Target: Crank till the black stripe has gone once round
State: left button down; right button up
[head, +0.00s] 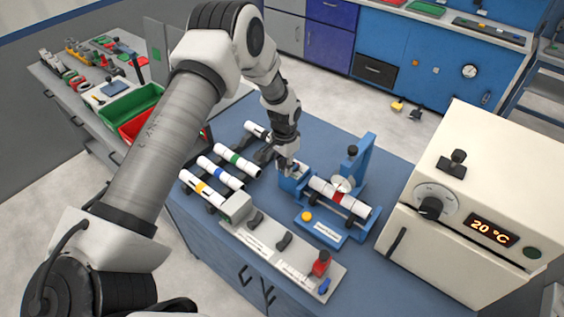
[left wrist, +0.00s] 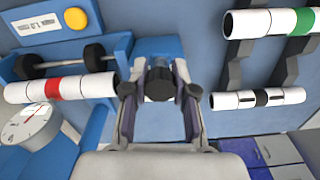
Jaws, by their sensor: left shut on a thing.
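My left gripper (head: 287,162) is shut on a dark crank knob (left wrist: 160,82), at the left end of the blue roller stand (head: 360,165). The fingers hide much of the crank in the head view. A white pipe with a red stripe (head: 350,205) lies on the stand's rollers; it also shows at the left of the left wrist view (left wrist: 85,86). A white pipe with a black stripe (left wrist: 235,100) lies on the rack, right of the gripper in the left wrist view. In the head view the arm partly hides it. My right gripper is out of view.
A dial gauge (head: 342,184) stands over the red-striped pipe. Green-striped (head: 229,155), blue-striped (head: 208,165) and yellow-striped (head: 190,178) pipes lie on the rack to the left. A grey panel (head: 270,262) is in front, and a cream oven (head: 455,215) stands close on the right.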

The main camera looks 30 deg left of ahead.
aim_at(305, 181)
pick_arm(q)
jog(key=shift+w+d+n+b, duration=0.4)
jog(key=shift+d+n, duration=0.5)
jog(key=shift+n, duration=1.95)
jog(key=shift+w+d+n+b, duration=0.2)
jog(key=shift+w+d+n, duration=0.6)
jog(key=shift+n, duration=2.1)
jog(key=shift+w+d+n+b, duration=0.3)
jog(key=shift+d+n, duration=0.75)
jog(key=shift+n, duration=1.8)
jog(key=c, duration=0.9)
grip_release()
jog(key=shift+w, duration=0.15)
notch_tip(305, 181, up, 12)
